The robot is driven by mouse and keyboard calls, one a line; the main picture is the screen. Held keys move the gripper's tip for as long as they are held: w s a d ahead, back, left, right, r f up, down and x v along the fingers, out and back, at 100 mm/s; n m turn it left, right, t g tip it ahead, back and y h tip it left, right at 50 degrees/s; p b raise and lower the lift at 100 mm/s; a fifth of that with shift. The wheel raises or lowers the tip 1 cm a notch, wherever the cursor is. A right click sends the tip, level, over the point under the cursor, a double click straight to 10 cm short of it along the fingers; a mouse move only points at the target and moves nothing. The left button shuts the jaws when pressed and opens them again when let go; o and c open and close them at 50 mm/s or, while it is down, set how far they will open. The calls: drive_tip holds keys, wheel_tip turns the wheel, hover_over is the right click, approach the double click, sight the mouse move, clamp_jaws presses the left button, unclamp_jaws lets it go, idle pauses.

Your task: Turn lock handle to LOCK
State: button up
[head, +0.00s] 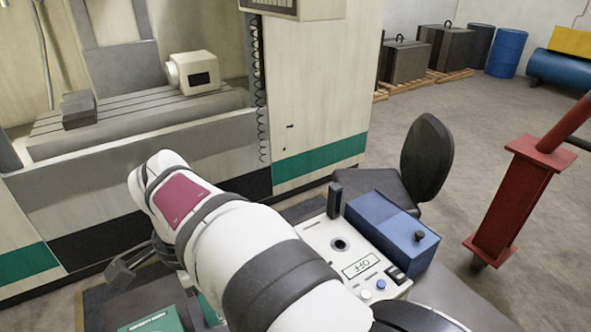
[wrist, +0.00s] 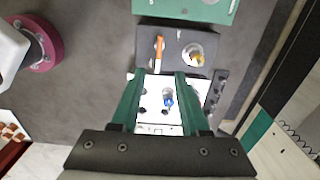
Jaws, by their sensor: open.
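My gripper (wrist: 160,76) is open in the wrist view, its two green fingers apart. Between and beyond them lies a white plate (wrist: 152,88) with dark round spots and a blue-tipped part (wrist: 168,101). I see no contact with the fingers. In the head view my white arm hides most of the gripper and the bench below it. A white control panel (head: 318,235) there carries an upright black lever (head: 335,200), a round dark knob (head: 340,245), buttons and an upside-down OFF label (head: 362,265). No LOCK marking is readable, and I cannot tell which part is the lock handle.
A blue box (head: 395,232) with a black knob stands beside the panel. A grey tray (wrist: 178,66) holds an orange-handled tool (wrist: 159,50) and a round container (wrist: 193,54). A black chair (head: 427,160), red post (head: 510,200) and large machine (head: 310,100) stand around.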

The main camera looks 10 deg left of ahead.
wheel_tip(320, 180, down, 14)
drive_tip(key=shift+d+f, duration=0.1)
drive_tip(key=shift+f, duration=0.05)
clamp_jaws()
